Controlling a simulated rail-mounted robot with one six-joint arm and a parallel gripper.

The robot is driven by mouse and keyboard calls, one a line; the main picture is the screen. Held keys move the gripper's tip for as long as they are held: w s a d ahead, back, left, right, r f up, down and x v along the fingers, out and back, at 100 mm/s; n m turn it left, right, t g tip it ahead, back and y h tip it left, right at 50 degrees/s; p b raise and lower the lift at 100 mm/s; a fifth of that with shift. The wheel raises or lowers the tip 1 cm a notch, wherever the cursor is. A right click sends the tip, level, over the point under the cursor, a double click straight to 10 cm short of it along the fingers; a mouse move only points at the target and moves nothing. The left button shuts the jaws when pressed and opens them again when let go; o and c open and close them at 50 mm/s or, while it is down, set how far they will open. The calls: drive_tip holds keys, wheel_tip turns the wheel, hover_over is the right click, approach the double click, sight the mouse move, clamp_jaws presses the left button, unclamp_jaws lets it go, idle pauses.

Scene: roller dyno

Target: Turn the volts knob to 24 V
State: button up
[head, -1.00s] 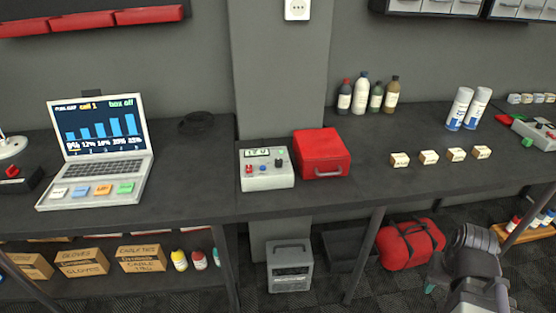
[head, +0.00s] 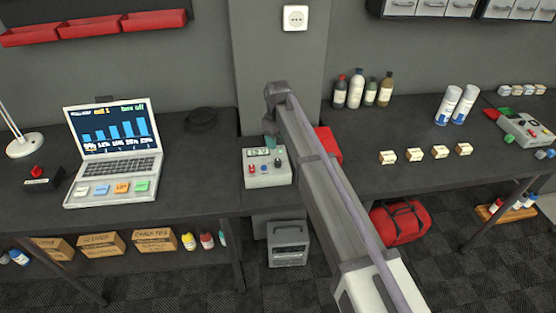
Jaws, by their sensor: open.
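A light grey box (head: 266,177) with a small green display (head: 257,153) stands on the bench near the pillar. Its front has a red knob or terminal (head: 252,168), a blue one (head: 264,168) and a dark knob (head: 278,162). Their labels and the display digits are too small to read surely, so I cannot tell which is the volts knob. My gripper (head: 270,142) points down at the top back edge of the box, its teal fingers partly showing. It holds nothing that I can see. I cannot tell whether it touches the box.
A red case (head: 328,145) stands right of the box, partly hidden by my arm. A laptop (head: 110,150) with a bar chart is at left. Small cartons (head: 413,154), spray cans (head: 449,105) and another grey device (head: 525,130) are at right. Bench space left of the box is clear.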

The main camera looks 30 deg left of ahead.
sight(278, 161)
wheel_tip(278, 161, down, 11)
drive_tip(key=b, duration=0.9)
drive_tip(key=shift+w+r+b, duration=0.15)
drive_tip(key=shift+r+b, duration=0.05)
drive_tip(key=shift+b, duration=0.15)
drive_tip(key=shift+r, duration=0.1)
drive_tip(key=shift+c, duration=0.5)
drive_tip(key=c, duration=0.8)
drive_tip(key=shift+c, duration=0.2)
